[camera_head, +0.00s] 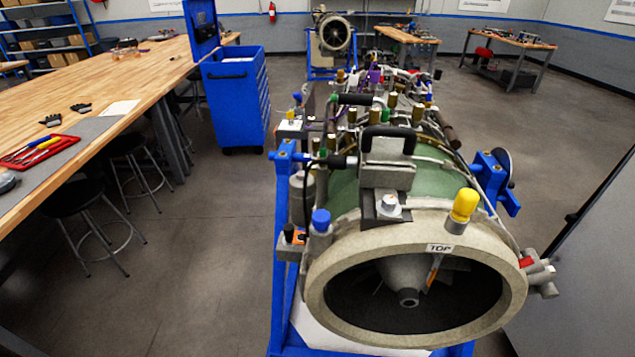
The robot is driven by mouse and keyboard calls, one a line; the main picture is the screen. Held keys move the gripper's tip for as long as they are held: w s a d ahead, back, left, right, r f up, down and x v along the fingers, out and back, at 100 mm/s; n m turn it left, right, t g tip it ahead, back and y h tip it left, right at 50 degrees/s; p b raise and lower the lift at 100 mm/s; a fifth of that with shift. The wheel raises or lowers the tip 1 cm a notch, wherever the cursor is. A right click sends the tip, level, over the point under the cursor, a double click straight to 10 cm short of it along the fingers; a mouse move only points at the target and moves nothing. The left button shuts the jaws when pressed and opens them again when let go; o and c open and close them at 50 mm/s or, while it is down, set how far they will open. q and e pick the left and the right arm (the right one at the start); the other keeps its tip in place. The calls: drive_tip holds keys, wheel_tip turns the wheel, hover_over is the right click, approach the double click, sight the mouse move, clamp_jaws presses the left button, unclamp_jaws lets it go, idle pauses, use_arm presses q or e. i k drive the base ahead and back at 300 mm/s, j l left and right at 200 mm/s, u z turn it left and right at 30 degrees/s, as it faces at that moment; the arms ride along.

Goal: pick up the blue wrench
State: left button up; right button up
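No blue wrench can be made out clearly. A red tray (68,141) lies on the grey mat at the left edge of the picture, on the long wooden workbench (150,70). It holds several thin tools with coloured handles, one of them yellow (48,142). A small blue patch shows among them, but it is too small to tell what tool it is. Neither of my grippers is in view.
A turbine engine (345,190) on a blue stand (281,230) fills the centre and right. A blue tool cart (235,100) and several stools (80,195) stand by the workbench. Black gloves (51,120) lie on the bench. Floor between bench and engine is clear.

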sight(38, 142)
drive_tip(key=j+u, duration=0.1)
drive_tip(key=u, duration=2.4)
drive_tip(key=i+z, duration=0.15)
drive_tip(key=i, duration=0.55)
drive_tip(key=i+j+z, duration=0.2)
drive_tip(key=i, duration=0.5)
drive_tip(key=i+l+z, duration=0.15)
drive_tip(key=i+z, duration=0.25)
drive_tip(key=i+l+z, duration=0.1)
drive_tip(key=z, duration=0.3)
drive_tip(key=i+z, duration=0.45)
drive_tip(key=i+j+z, duration=0.2)
drive_tip(key=z, duration=0.2)
drive_tip(key=i+l+z, duration=0.25)
drive_tip(key=i, duration=0.85)
drive_tip(key=i+j+z, duration=0.1)
drive_tip(key=i+z, duration=0.2)
drive_tip(key=i, duration=0.8)
drive_tip(key=i+z, duration=0.15)
drive_tip(key=i, duration=0.5)
drive_tip(key=i+l+z, duration=0.2)
drive_tip(key=i, duration=0.4)
drive_tip(key=i+j+z, duration=0.15)
drive_tip(key=i, duration=0.5)
drive_tip(key=i+j+z, duration=0.15)
drive_tip(key=i, duration=0.45)
drive_tip(key=j, duration=0.1)
